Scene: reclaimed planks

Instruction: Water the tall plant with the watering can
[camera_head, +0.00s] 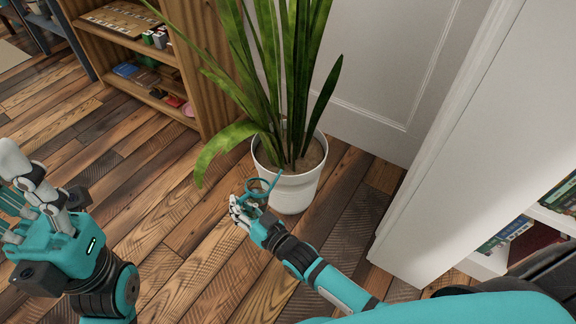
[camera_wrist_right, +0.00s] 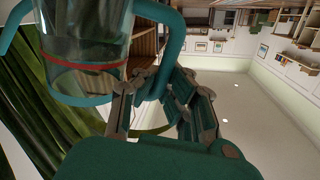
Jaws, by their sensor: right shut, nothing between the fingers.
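The tall plant (camera_head: 285,75) has long green leaves and stands in a white pot (camera_head: 290,188) with brown soil, in front of a white door. The watering can has a clear body (camera_wrist_right: 85,50) with a red line and teal trim, and liquid shows inside. Its teal curved part (camera_head: 262,184) shows in front of the pot in the head view. My right gripper (camera_head: 240,211) is at the can's teal handle (camera_wrist_right: 172,50), its fingers shut; how the handle sits against them is unclear. My left gripper (camera_head: 25,195) is at the left edge, apart from the can, partly cut off.
A wooden shelf (camera_head: 190,65) with small boxes stands behind left of the plant. A white bookcase (camera_head: 455,150) is close on the right. The plank floor (camera_head: 165,215) is clear between my left gripper and the pot.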

